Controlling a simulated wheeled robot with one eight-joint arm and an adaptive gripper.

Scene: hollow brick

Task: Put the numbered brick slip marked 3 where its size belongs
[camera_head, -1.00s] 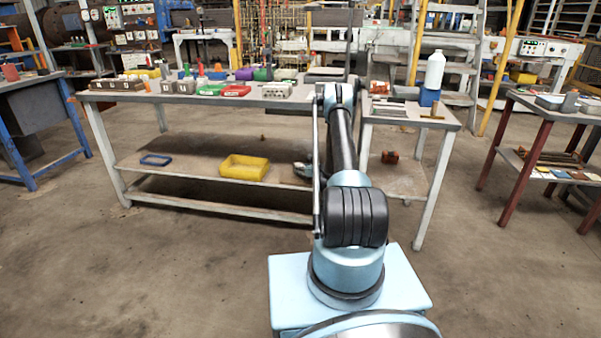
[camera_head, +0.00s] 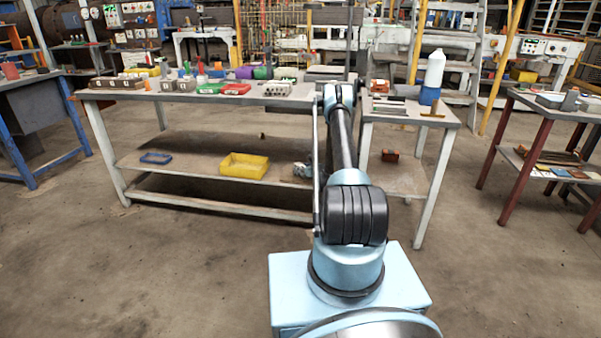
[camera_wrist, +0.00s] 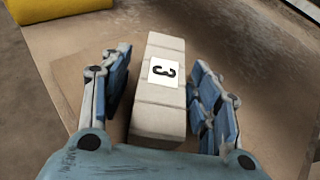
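The pale brick slip marked 3 (camera_wrist: 158,104) shows in the wrist view, its black 3 on a white label facing my camera. It lies between the two blue fingers of my gripper (camera_wrist: 162,92). A narrow gap shows between the brick and the finger on each side, so the gripper looks open around it. A flat brown surface (camera_wrist: 80,58) shows beneath and around it. In the head view my arm hides the gripper and this brick. No place sized for the brick can be made out.
The long workbench (camera_head: 120,95) holds several small blocks, a red tray (camera_head: 236,89) and green trays. A yellow bin (camera_head: 244,166) sits on the lower shelf. A yellow object (camera_wrist: 50,8) edges the wrist view.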

